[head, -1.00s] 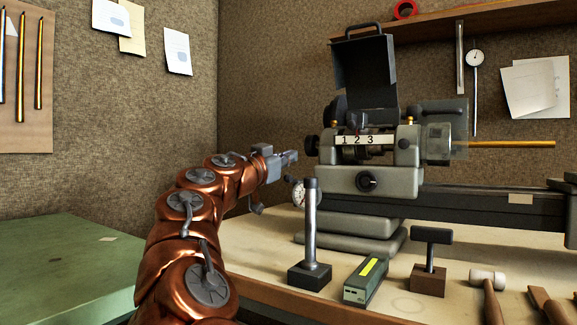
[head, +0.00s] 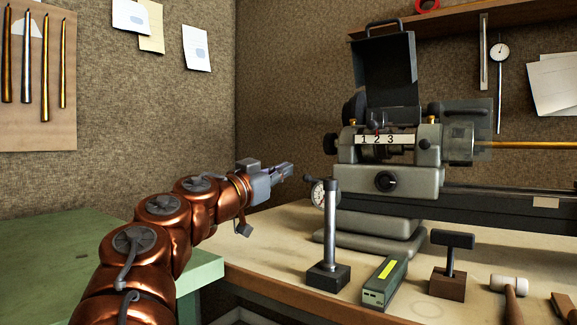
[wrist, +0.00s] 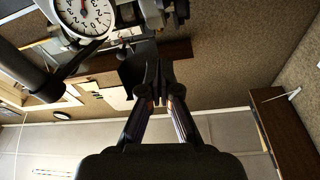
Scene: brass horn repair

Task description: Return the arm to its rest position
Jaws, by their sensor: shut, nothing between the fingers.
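My gripper (head: 286,171) is at the end of my copper-coloured arm, in the middle of the head view. It points right, toward the lathe-like machine, and is shut and empty. In the wrist view my gripper (wrist: 158,88) shows its fingers together with nothing between them. It is apart from the dial gauge (head: 319,193) on the stand (head: 329,235), which is just to its right in the head view. The dial gauge also shows large at the top left of the wrist view (wrist: 84,14).
The machine (head: 390,180) with a raised dark cover (head: 384,66) stands on the pale workbench (head: 290,255). A green box with a yellow display (head: 385,281), a T-handled tool (head: 450,262) and a mallet (head: 510,292) are at the bench front. A green table (head: 45,245) lies left, mostly clear.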

